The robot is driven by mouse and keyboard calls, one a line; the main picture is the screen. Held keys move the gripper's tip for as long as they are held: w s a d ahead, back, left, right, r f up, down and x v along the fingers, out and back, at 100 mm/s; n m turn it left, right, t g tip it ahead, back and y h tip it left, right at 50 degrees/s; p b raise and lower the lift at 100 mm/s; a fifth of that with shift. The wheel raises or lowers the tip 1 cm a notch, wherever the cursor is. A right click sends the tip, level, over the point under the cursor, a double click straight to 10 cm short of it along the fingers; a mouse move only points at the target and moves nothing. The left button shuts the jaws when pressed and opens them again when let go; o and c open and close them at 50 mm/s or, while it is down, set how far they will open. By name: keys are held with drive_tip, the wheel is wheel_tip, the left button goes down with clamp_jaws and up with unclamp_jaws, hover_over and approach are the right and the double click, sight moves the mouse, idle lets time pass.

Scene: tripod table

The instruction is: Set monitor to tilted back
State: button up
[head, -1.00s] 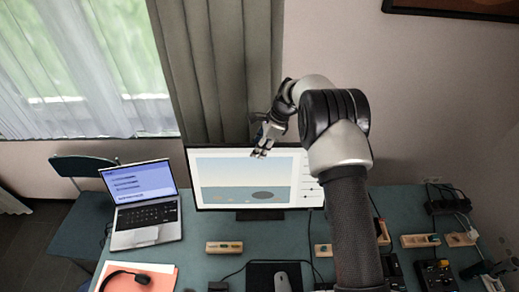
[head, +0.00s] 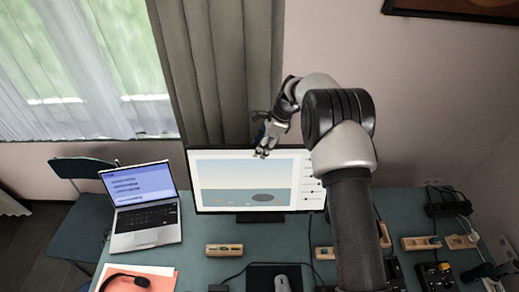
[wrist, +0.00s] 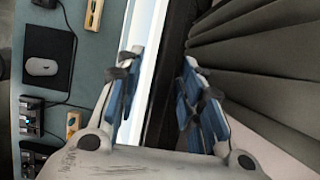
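The monitor (head: 230,168) stands on the desk, its lit screen facing my body and its dark stand below. Its tilt looks near upright, but the exact angle is hard to judge. My gripper (head: 262,152) is at the monitor's top edge, right of its middle, fingers pointing down. In the wrist view, the open gripper (wrist: 158,95) has one blue-padded finger on the bright screen (wrist: 153,35) side and the other on the dark back side. The monitor's top edge lies between them. I cannot tell whether either finger touches it.
A laptop (head: 145,215) stands left of the monitor. A wooden block (head: 224,250), a mouse (head: 282,283) on a dark pad and cables lie in front. The curtain (head: 225,70) hangs close behind the monitor.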

drive_tip(key=v, duration=0.9)
drive_tip(key=shift+d+r, duration=0.15)
drive_tip(key=shift+r, duration=0.15)
drive_tip(key=shift+d+r, duration=0.1)
drive_tip(key=shift+r, duration=0.2)
drive_tip(key=shift+s+r, duration=0.1)
drive_tip(key=shift+r, duration=0.05)
drive_tip(key=s+d+r+n+t+h+b, duration=0.15)
drive_tip(key=s+r+n+b, duration=0.3)
drive_tip(key=s, duration=0.45)
drive_tip(key=s+d+r+n+t+h+b, duration=0.1)
drive_tip(key=s+d+r+n+b, duration=0.3)
drive_tip(key=s, duration=0.5)
drive_tip(key=s+d+f+n+t+h+b, duration=0.1)
drive_tip(key=s+f+n+b, duration=0.3)
drive_tip(key=s, duration=0.7)
drive_tip(key=s+d+f+n+t+h+b, duration=0.1)
drive_tip(key=s+d+f+n+b, duration=0.1)
drive_tip(key=s+f+n+b, duration=0.3)
drive_tip(key=s+f+b, duration=0.1)
drive_tip(key=s+f, duration=0.2)
drive_tip(key=s, duration=0.3)
drive_tip(key=shift+s+d, duration=0.25)
drive_tip(key=shift+s, duration=0.05)
